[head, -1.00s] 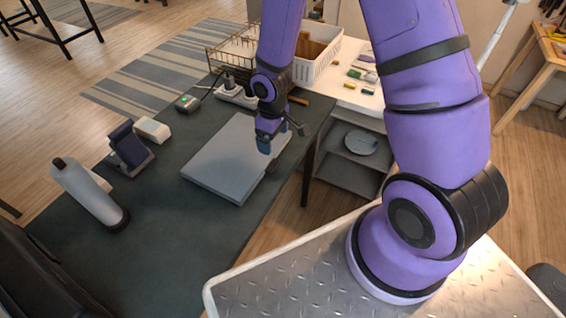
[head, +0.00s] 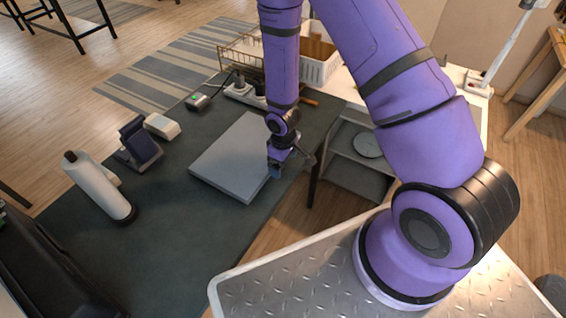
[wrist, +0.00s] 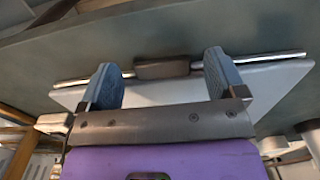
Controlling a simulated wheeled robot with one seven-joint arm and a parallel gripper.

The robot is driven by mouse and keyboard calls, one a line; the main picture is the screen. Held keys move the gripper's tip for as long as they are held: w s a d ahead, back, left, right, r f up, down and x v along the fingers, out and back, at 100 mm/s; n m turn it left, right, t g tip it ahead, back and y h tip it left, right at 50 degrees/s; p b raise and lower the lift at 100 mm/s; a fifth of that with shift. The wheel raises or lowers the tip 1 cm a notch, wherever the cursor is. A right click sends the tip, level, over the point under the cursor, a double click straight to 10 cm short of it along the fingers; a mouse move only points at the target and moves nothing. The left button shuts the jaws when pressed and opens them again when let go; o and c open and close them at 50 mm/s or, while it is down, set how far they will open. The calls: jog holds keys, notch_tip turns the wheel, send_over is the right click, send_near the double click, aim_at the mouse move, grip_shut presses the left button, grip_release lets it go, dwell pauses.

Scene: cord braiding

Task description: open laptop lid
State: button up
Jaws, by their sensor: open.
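The closed grey laptop (head: 228,158) lies flat on the dark desk in the head view. In the wrist view its light lid (wrist: 155,92) spans the middle, with a metallic edge and a dark block-like part (wrist: 162,68) at its centre. My gripper (head: 274,172) is at the laptop's right edge in the head view. In the wrist view my gripper (wrist: 163,82) is open, with its two blue-grey fingers apart on either side of the dark part. Nothing is seen held. I cannot tell whether the fingers touch the laptop.
A power strip (head: 245,93) and wire basket (head: 240,58) lie behind. A grey shelf (head: 350,165) is to the right.

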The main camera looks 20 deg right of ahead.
jog(key=shift+f, duration=0.3)
jog(key=shift+c, duration=0.2)
